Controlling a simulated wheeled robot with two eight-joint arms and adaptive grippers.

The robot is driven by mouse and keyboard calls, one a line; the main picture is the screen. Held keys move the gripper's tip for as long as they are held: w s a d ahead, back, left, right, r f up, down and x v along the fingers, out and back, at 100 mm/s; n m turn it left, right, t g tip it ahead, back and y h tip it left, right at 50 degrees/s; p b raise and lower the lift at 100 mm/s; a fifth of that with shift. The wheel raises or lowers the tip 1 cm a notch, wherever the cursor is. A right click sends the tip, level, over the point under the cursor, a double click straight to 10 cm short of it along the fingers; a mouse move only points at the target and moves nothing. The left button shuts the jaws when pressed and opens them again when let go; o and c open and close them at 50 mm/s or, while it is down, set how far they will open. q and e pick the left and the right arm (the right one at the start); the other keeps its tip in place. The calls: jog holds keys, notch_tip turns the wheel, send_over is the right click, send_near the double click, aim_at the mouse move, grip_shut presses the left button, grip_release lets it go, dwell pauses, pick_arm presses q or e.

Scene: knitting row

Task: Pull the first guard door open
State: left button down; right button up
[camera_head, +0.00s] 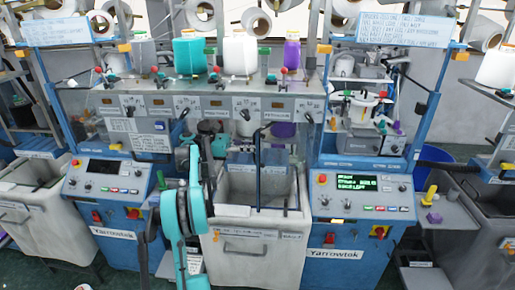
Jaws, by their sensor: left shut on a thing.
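The knitting machine in the middle has a row of grey control boxes (205,104) above a recessed working area. My left arm, teal and grey, rises from the bottom, and its dark gripper (211,128) is at the front of this area, left of its middle. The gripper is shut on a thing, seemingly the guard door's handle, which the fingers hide. A dark upright bar (257,168) with a bent top stands to its right. The guard door's panel is hard to make out, so I cannot tell how far it is open. My right gripper is not in view.
A pale fabric bin (253,247) stands below, between two blue control cabinets. The right cabinet carries a lit green display (357,182). Yarn cones, teal (188,55), white and purple, stand on top. Another grey bin (30,207) is at the left.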

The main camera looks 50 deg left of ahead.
pick_arm(q)
jog(key=shift+s, duration=0.1)
jog(key=c, duration=1.7)
grip_release()
jog(key=shift+o, duration=0.8)
jog(key=shift+s, duration=0.2)
jog(key=shift+w, duration=0.2)
jog(key=shift+s, duration=0.15)
